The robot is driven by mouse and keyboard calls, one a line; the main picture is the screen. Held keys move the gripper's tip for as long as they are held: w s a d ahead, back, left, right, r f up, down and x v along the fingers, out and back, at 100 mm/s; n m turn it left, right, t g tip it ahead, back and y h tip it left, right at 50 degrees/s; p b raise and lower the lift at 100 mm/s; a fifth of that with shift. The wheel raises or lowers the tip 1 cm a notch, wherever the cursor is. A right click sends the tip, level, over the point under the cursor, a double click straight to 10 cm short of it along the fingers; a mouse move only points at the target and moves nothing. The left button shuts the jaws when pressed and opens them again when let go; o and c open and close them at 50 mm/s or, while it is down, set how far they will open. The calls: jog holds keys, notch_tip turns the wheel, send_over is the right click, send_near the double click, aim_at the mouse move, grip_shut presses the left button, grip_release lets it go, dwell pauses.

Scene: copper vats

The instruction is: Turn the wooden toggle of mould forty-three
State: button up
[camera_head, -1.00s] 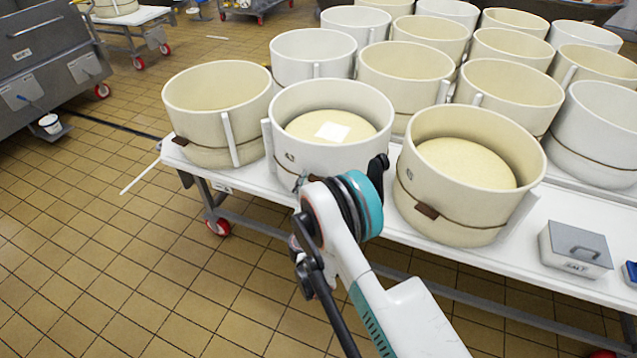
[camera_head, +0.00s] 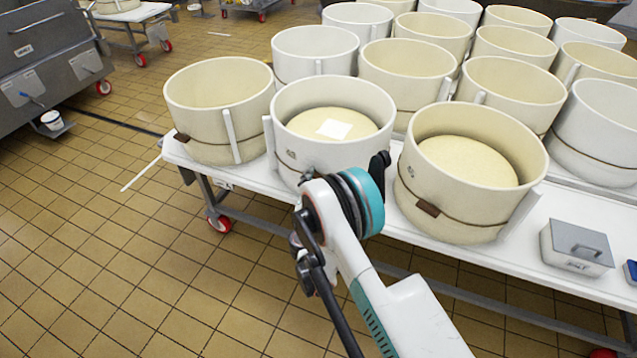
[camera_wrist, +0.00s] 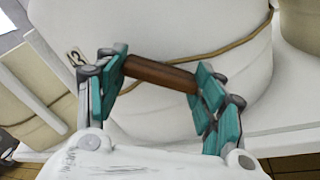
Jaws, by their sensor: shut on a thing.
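The mould in the middle of the front row (camera_head: 375,108), white with a pale cheese and a white square inside, stands behind my arm in the head view. In the wrist view its pale wall (camera_wrist: 160,112) carries a cord (camera_wrist: 232,48) and a partly hidden tag (camera_wrist: 75,58) on which a 3 reads. My gripper (camera_wrist: 161,66) is shut on the brown wooden toggle (camera_wrist: 158,75), with a teal-padded finger at each end of it. The toggle lies slightly tilted, its right end lower. In the head view my arm hides the toggle and the fingers.
A cream mould with its own brown toggle (camera_head: 427,208) stands close on the right, another cream mould (camera_head: 220,105) on the left. More moulds crowd behind. A grey-lidded box (camera_head: 577,248) sits at the right on the white table (camera_head: 530,240). The tiled floor in front is clear.

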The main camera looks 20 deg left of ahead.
jog(key=m, duration=0.5)
jog(key=shift+r+m, duration=0.1)
jog(key=shift+m, duration=0.2)
jog(key=shift+r+m, duration=0.1)
jog(key=shift+m, duration=2.2)
jog(key=o, duration=1.1)
jog(key=shift+c, duration=0.2)
jog(key=shift+r, duration=0.1)
